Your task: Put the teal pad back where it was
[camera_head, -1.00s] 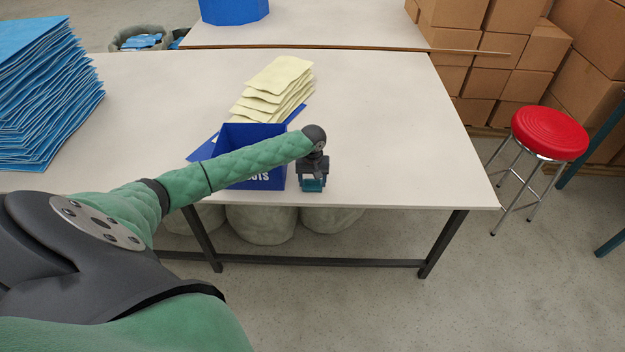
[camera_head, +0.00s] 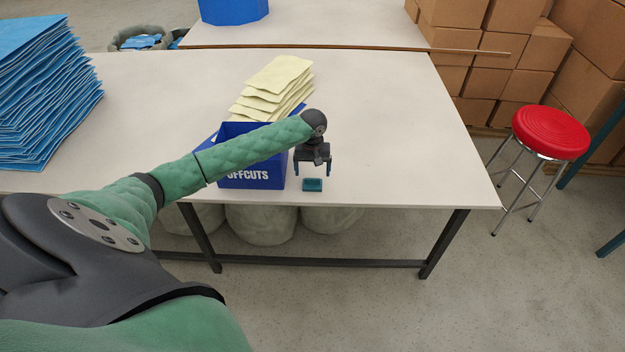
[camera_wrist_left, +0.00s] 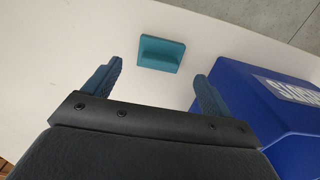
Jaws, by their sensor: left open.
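The teal pad (camera_head: 312,185) is a small block lying on the white table near its front edge, to the right of the blue OFFCUTS box. It also shows in the left wrist view (camera_wrist_left: 161,54), ahead of the fingertips and apart from them. My left gripper (camera_head: 312,171) is open and empty, pointing down just above and behind the pad. In the left wrist view its two fingers (camera_wrist_left: 158,80) are spread wide with bare table between them. My right gripper is not in view.
The blue OFFCUTS box (camera_head: 250,178) stands close to the left of my gripper, partly hidden by my arm. Pale yellow sheets (camera_head: 275,88) lie behind it. A tall blue stack (camera_head: 45,95) is at the far left. The table (camera_head: 400,130) is clear to the right.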

